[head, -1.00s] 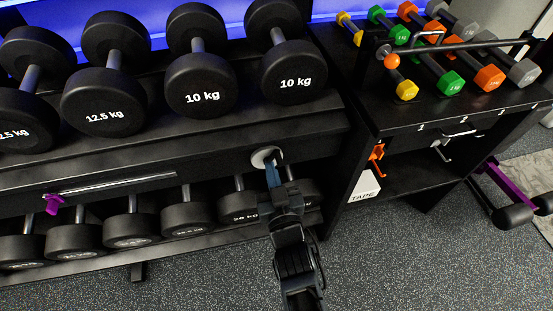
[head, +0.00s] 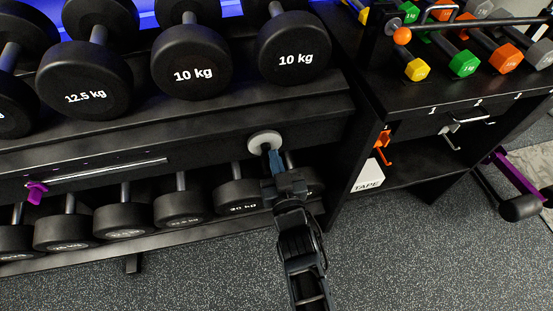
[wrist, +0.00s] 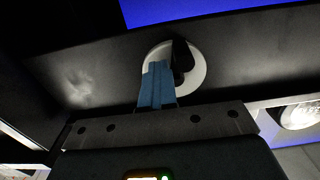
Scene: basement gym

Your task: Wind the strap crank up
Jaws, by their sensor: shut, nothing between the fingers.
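A pale round disc (head: 260,138) with a dark crank handle (head: 265,148) is on the front beam of the dumbbell rack; I take it for the strap crank. In the wrist view the disc (wrist: 197,74) is straight ahead, its black handle (wrist: 182,57) standing at the upper right of centre. My gripper (head: 275,158) is just below the disc in the head view. Its blue fingers (wrist: 158,75) are shut together with nothing between them, left of the handle, overlapping the disc's lower left. I cannot tell whether they touch it. No strap is clearly visible.
Heavy dumbbells (head: 191,63) line the rack above, and more stand on the low shelf (head: 182,208). A purple knob (head: 36,190) is at the left on the beam. A cabinet with a TAPE box (head: 368,178) stands close right. Open floor (head: 430,260) lies in front.

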